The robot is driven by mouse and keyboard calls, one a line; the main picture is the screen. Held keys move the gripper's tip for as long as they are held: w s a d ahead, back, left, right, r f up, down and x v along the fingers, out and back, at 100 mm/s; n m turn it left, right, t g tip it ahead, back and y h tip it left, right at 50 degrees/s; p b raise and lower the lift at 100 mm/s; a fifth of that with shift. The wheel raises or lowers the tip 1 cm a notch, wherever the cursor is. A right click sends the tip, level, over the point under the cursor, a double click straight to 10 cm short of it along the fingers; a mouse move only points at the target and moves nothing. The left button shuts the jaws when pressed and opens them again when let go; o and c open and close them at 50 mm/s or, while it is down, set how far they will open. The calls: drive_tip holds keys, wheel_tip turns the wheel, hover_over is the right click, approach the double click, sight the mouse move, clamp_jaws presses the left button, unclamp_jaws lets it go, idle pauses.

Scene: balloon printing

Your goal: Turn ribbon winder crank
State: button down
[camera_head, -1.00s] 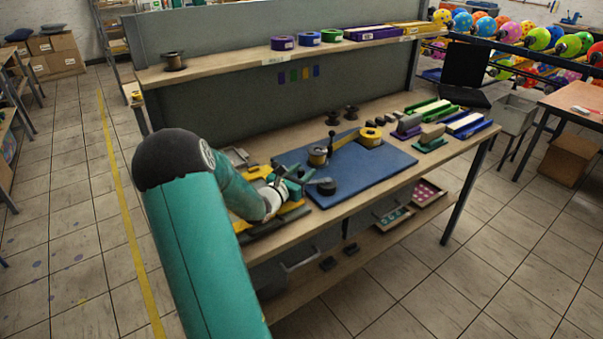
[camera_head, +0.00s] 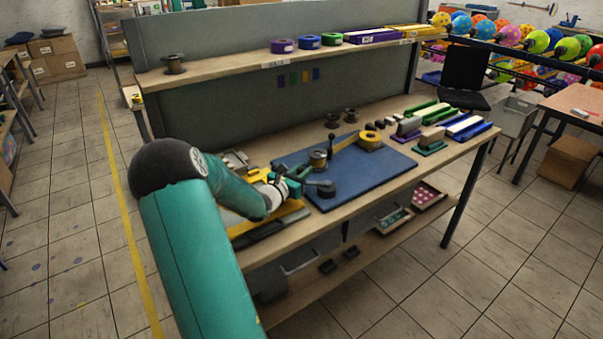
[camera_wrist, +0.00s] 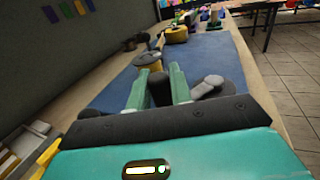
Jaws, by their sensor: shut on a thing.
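The ribbon winder stands on a blue mat (camera_head: 375,178) on the workbench, with a tan-and-black spool (camera_head: 317,160) and a yellow roll (camera_head: 370,140) joined by a yellow arm. My gripper (camera_head: 302,178) is low at the mat's left part, just in front of the spool. In the wrist view its two green fingers (camera_wrist: 159,88) are on either side of a dark upright grip (camera_wrist: 160,90), which looks like the crank handle. Its lower part is hidden by my gripper. A dark round piece with a grey top (camera_wrist: 208,86) lies just right of the fingers.
A yellow tool or tray lies left of the mat, under my wrist. Two dark spools (camera_head: 350,115) stand behind the mat. Several coloured blocks (camera_head: 465,126) are at the bench's right. A shelf (camera_head: 220,72) with tape rolls runs above. The mat's right half is mostly clear.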

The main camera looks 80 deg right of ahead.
drive_tip(key=c, duration=1.3)
unclamp_jaws()
drive_tip(key=shift+w, duration=0.1)
drive_tip(key=v, duration=1.4)
drive_tip(key=shift+d, duration=0.1)
